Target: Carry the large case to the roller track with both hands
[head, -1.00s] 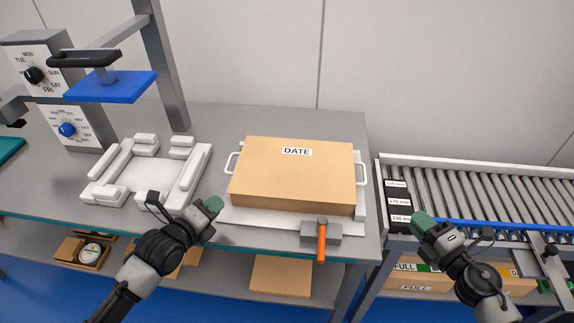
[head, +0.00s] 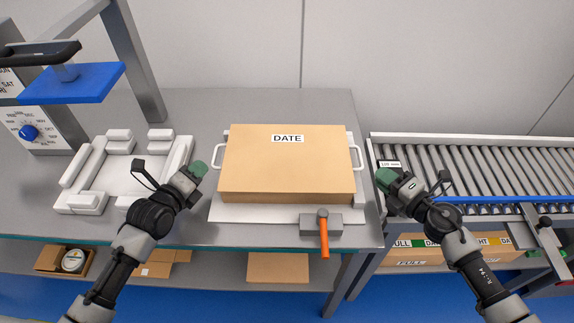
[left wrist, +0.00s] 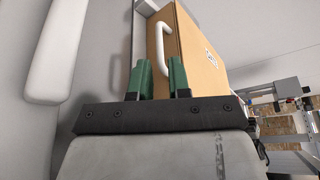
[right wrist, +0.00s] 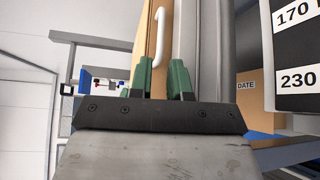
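The large case (head: 287,165) is a tan box with a DATE label and a white handle on each side. It lies on a white plate (head: 260,213) on the grey table. My left gripper (head: 195,172) is just left of the left handle (head: 218,158); in the left wrist view its green fingers (left wrist: 160,80) are apart, with that handle (left wrist: 160,48) beyond them. My right gripper (head: 384,178) is right of the right handle (head: 357,157); in the right wrist view its fingers (right wrist: 160,78) are apart, with that handle (right wrist: 160,35) ahead. Neither touches the case visibly.
The roller track (head: 480,170) stands right of the table, with a blue rail along its front. An orange-handled clamp (head: 323,235) sits at the plate's front. A white fixture (head: 85,200) lies left of the case. Boxes sit on shelves below.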

